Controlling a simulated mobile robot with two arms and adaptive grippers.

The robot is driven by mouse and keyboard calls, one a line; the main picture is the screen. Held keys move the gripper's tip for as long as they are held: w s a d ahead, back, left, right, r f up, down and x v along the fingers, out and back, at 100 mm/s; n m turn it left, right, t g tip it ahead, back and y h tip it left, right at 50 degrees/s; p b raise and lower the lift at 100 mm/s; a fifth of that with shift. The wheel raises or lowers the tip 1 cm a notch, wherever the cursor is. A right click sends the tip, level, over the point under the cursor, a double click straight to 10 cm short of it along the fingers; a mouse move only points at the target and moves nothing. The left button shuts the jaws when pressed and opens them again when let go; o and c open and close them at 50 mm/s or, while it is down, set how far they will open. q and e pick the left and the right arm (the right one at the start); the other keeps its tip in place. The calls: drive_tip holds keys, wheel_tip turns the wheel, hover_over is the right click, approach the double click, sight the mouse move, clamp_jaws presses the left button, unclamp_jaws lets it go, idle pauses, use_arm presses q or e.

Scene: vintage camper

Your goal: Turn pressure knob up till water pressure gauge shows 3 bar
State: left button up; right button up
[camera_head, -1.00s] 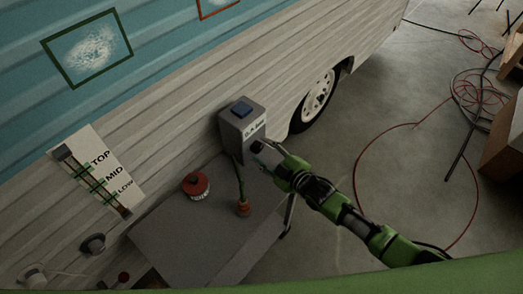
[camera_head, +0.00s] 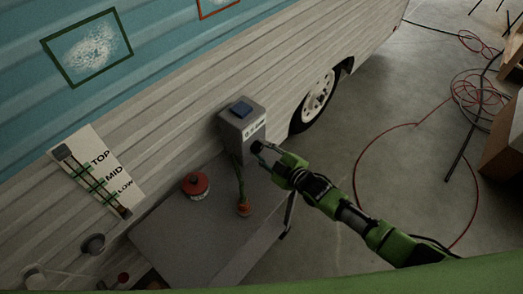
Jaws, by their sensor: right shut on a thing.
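A grey box (camera_head: 241,127) with a blue top piece and a small white display sits against the camper wall. The display's reading is too small and blurred to make out. My right gripper (camera_head: 260,147) is at the lower right of the box's front face, shut on the pressure knob, which the gripper hides. My left gripper is not in view.
A grey table (camera_head: 190,250) stands below the box, with a red-capped tin (camera_head: 196,186) and an orange-based hose fitting (camera_head: 244,208) on it. A TOP/MID/LOW level board (camera_head: 98,172) is on the wall at left. Red cable (camera_head: 362,190) lies on the floor at right.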

drive_tip(key=shift+w+d+f+m+g+y+b, duration=0.15)
drive_tip(key=shift+m+g+y+b, duration=0.35)
drive_tip(key=shift+m+b, duration=0.55)
drive_tip(key=shift+m+g+y+b, duration=0.3)
drive_tip(key=shift+m+g+b, duration=0.3)
drive_tip(key=shift+m+b, duration=0.65)
drive_tip(key=shift+b, duration=0.2)
drive_tip(key=o, duration=1.1)
drive_tip(key=shift+r, duration=0.2)
drive_tip(key=shift+d, duration=0.1)
drive_tip(key=v, duration=1.2)
drive_tip(key=shift+w, duration=0.1)
